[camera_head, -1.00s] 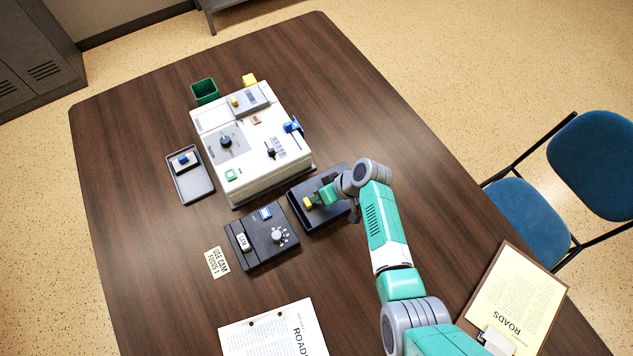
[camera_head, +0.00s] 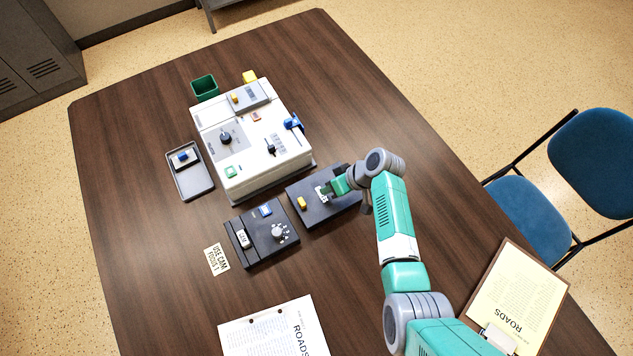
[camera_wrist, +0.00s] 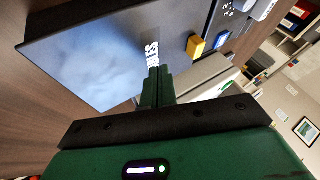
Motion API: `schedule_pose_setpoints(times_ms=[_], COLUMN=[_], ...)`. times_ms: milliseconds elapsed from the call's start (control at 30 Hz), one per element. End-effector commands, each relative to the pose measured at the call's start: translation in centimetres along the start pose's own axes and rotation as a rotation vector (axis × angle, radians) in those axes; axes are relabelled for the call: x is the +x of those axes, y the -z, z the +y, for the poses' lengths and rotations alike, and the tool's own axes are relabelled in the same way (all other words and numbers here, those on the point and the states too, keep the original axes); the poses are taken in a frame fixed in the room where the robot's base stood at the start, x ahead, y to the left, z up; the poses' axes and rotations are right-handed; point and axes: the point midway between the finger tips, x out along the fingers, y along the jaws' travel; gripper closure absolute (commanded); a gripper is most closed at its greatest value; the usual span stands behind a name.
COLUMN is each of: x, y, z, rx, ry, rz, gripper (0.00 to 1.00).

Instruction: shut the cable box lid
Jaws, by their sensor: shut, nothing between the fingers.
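The cable box (camera_head: 340,212) is a low dark box beside the white machine. Its dark lid looks flat over the top, with a white label and a yellow tab (camera_head: 302,202) at its left end. I cannot tell whether the lid is fully seated. My green gripper (camera_head: 327,193) is shut and empty, with its fingertips over the label, right of the tab. In the wrist view the fingertips (camera_wrist: 160,80) hide part of the lettering, and the yellow tab (camera_wrist: 196,46) is apart from them. Whether they touch the lid is unclear.
The white machine (camera_head: 255,150) stands close behind the cable box. A dark control box (camera_head: 262,238) with a dial is next to it at lower left. A grey tray (camera_head: 190,185), a green bin (camera_head: 204,87) and papers (camera_head: 268,330) lie farther off.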

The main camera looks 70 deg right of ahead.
Motion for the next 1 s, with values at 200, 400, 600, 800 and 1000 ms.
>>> schedule_pose_setpoints(times_ms=[200, 400, 600, 800, 1000], x=[-6.1, -8.5, -8.8, -8.8, -8.9], y=[0.2, 0.1, 0.1, 0.1, 2.0], z=[-0.2, -0.2, -0.2, -0.2, -1.2], rx=[-0.001, -0.001, -0.001, -0.001, -0.037], ry=[-0.004, -0.003, -0.001, -0.002, -0.027], rz=[0.002, 0.001, -0.001, 0.0, 0.015], gripper=[1.0, 1.0, 1.0, 1.0, 1.0])
